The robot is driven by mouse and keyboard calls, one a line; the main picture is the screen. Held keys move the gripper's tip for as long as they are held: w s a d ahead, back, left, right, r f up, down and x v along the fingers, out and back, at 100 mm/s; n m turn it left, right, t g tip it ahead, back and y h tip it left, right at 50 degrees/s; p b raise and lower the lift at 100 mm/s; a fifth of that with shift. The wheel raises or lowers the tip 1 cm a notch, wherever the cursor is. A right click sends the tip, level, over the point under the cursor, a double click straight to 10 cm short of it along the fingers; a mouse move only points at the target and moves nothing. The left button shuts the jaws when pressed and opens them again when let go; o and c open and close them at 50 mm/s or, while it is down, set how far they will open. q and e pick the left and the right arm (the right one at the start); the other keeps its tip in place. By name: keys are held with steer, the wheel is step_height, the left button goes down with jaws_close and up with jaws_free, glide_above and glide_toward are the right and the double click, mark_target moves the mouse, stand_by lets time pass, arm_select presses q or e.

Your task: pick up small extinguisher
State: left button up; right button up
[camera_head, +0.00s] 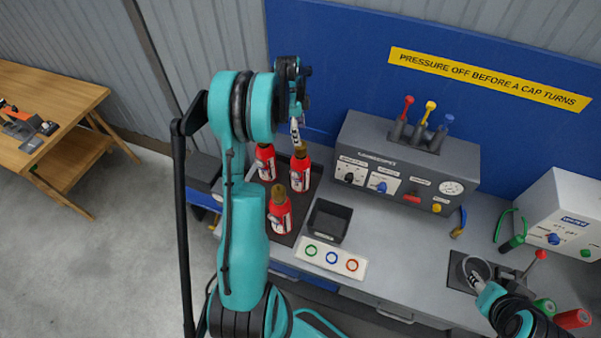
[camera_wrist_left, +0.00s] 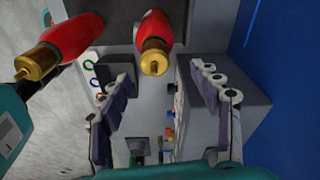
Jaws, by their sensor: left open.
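Several red extinguishers with brass tops stand on a dark mat (camera_head: 288,237) at the bench's left: a back-left one (camera_head: 266,165), a back-right one (camera_head: 300,178) and a front one (camera_head: 280,214). Which is the small one I cannot tell. My left gripper (camera_head: 297,136) is above the back-right one and partly hidden by my arm. In the left wrist view the left gripper (camera_wrist_left: 160,85) is open and empty; one extinguisher (camera_wrist_left: 154,32) shows just beyond the fingertips, another (camera_wrist_left: 70,38) left of it. My right gripper (camera_head: 481,280) is at the lower right, its jaws unclear.
A dark open bin (camera_head: 327,222) and a label strip with coloured rings (camera_head: 332,259) lie right of the extinguishers. A grey control box (camera_head: 405,165) with levers stands behind. A white box (camera_head: 560,215) and red and green cylinders (camera_head: 573,318) are at the right.

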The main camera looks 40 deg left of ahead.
mark_target(301, 147)
arm_select(q)
steer(key=f, duration=0.2)
steer(key=f+p, duration=0.1)
steer(key=f, duration=0.2)
steer(key=d+f, duration=0.1)
steer(key=f, duration=0.1)
steer(key=shift+s+f, duration=0.15)
steer(key=shift+f, duration=0.1)
steer(key=shift+r, duration=0.1)
jaws_close()
